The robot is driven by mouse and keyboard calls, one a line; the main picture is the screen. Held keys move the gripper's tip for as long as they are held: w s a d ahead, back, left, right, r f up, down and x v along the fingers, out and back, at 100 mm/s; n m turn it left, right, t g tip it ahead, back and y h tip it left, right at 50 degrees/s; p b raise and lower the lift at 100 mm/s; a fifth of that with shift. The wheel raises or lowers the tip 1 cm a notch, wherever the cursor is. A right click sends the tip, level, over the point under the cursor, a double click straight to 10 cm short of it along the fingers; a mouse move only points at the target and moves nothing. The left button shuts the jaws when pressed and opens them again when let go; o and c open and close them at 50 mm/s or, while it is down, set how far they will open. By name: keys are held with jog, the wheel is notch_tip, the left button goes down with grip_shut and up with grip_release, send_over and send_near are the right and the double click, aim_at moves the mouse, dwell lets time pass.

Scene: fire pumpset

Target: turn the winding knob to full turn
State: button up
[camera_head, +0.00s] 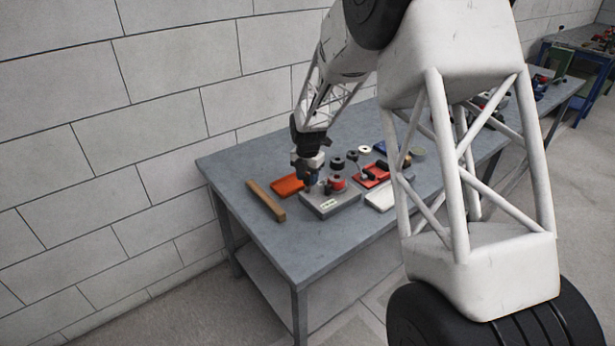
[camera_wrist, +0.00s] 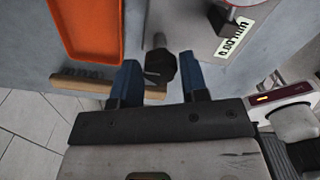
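A grey box with a white label (camera_head: 330,204) stands on the table in the head view. It shows at the upper middle of the wrist view (camera_wrist: 185,22). A black knob (camera_wrist: 161,66), which looks like the winding knob, shows by the box's edge in the wrist view. My gripper (camera_wrist: 158,78) has its two blue fingers apart, one on each side of the knob, with gaps visible on both sides. In the head view my gripper (camera_head: 311,182) points down at the box's left back part and hides the knob there. Whether the fingertips reach the knob's depth is unclear.
An orange tray (camera_head: 287,186) and a wooden bar (camera_head: 265,201) lie left of the box. The bar also passes behind the fingers in the wrist view (camera_wrist: 75,84). A red part (camera_head: 337,185) sits on the box. Several other items crowd the right; the front left table is clear.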

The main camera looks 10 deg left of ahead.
jog(key=c, duration=0.5)
jog(key=shift+c, duration=0.2)
